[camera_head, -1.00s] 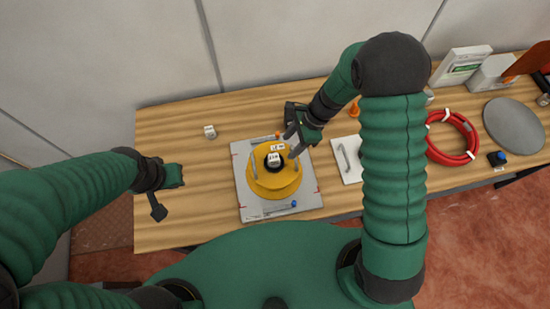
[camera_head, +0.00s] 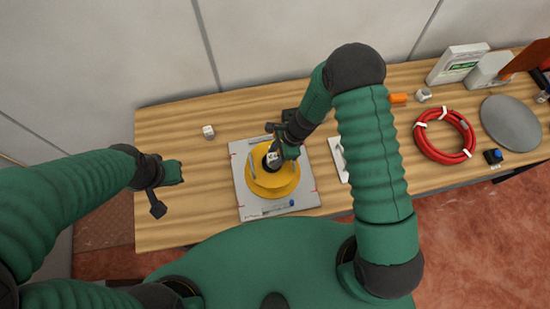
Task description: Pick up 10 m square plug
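A small white block with dark marking (camera_head: 273,156), which may be the square plug, sits at the dark centre of a round yellow dispenser part (camera_head: 267,184). The yellow part stands on a light grey plate (camera_head: 303,192). My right gripper (camera_head: 279,152) is right at this block from the upper right and partly covers it. I cannot tell whether its fingers are closed on the block. Another small white block (camera_head: 208,131) lies on the table to the left. My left gripper (camera_head: 167,190) is over the table's left end, away from the dispenser; its fingers are unclear.
On the wooden table (camera_head: 200,215) a white panel with a handle (camera_head: 340,160) lies right of the plate. A red coiled hose (camera_head: 418,136), a grey disc (camera_head: 511,123), an orange piece (camera_head: 398,98) and white boxes (camera_head: 458,64) are further right. The table's left part is mostly bare.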

